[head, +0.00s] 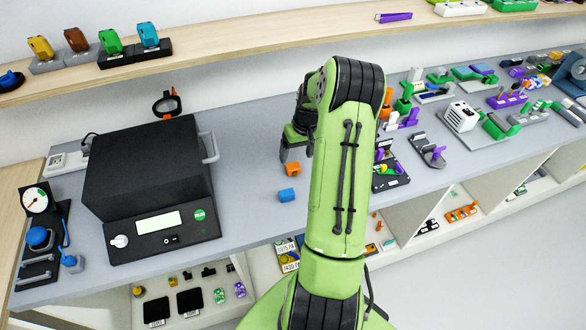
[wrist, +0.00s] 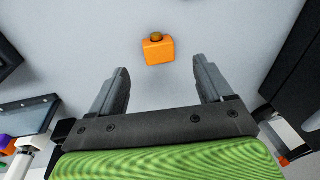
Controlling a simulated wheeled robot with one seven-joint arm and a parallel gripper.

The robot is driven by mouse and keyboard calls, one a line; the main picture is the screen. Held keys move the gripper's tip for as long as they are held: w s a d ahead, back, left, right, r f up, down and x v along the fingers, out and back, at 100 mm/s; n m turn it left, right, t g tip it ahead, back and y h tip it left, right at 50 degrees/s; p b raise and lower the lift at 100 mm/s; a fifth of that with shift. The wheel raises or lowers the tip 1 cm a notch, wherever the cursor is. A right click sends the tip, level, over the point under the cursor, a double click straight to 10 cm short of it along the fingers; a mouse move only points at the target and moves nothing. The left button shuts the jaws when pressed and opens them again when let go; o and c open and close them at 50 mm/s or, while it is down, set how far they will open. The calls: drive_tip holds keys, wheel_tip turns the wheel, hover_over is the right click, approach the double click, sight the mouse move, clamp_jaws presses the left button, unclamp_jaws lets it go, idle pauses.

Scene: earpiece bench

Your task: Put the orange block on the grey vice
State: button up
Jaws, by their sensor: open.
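The orange block (head: 292,169) lies on the grey bench just in front of my gripper (head: 291,152). In the wrist view the orange block (wrist: 158,52) has a brownish round knob on top. It sits beyond and roughly centred between the open fingertips of my gripper (wrist: 160,75), with nothing held. I cannot surely single out the grey vice; several small grey fixtures, such as one with a purple part (head: 430,150), stand on the bench right of my arm. My arm hides the bench behind it.
A blue block (head: 287,195) lies near the orange block, towards the bench's front edge. A large black box with a display (head: 150,180) stands to the left. A black tray of parts (head: 391,178) is right of my arm. A wooden shelf (head: 240,45) runs above.

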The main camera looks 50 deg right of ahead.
sight(294, 166)
drive_tip(key=f, duration=0.5)
drive_tip(key=shift+w+a+f, duration=0.2)
drive_tip(key=shift+w+f, duration=0.1)
drive_tip(key=shift+f, duration=0.1)
